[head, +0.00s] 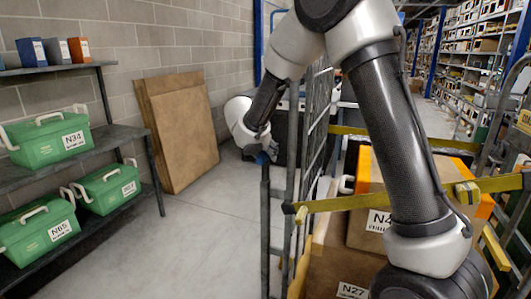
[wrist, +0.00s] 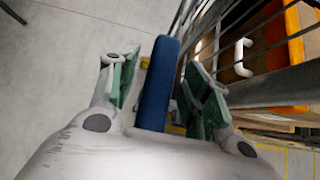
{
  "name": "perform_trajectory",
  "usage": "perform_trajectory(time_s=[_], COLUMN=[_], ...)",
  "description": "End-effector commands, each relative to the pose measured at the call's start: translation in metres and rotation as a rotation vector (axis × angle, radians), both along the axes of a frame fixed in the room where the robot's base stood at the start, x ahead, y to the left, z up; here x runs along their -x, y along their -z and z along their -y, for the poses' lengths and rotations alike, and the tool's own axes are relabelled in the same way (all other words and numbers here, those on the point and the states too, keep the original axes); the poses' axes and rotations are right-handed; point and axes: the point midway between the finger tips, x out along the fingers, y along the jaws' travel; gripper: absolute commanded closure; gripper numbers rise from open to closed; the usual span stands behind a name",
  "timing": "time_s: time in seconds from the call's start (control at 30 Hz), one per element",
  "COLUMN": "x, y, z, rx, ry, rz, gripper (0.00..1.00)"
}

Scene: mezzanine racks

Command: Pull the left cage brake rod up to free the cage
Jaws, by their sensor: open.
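The left cage brake rod has a blue grip (wrist: 157,85) that runs between the two fingers of my gripper (wrist: 165,88) in the wrist view. The fingers with green pads are open, one on each side of the grip, with a visible gap on the left. I cannot tell whether the right finger touches it. In the head view only a small blue part of the grip (head: 263,159) shows under my gripper, at the top of a dark upright at the cage's left corner. The wire-sided cage (head: 310,130) holds cardboard boxes (head: 335,250).
Yellow straps (head: 345,203) cross the cage. A shelf (head: 140,133) with green bins (head: 50,140) stands at the left, and brown panels (head: 178,130) lean on the block wall. The floor (head: 205,240) between shelf and cage is clear. Racks line the right side.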

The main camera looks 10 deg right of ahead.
Motion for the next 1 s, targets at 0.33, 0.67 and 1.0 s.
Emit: perform_trajectory(time_s=[0.33,0.67,1.0], x=[-0.001,-0.001,-0.002], y=[0.002,0.002,-0.051], z=[0.001,0.001,0.001], rx=[0.0,0.0,-0.001], ry=[0.0,0.0,0.001], rz=[0.0,0.0,0.006], gripper=[0.63,1.0,1.0])
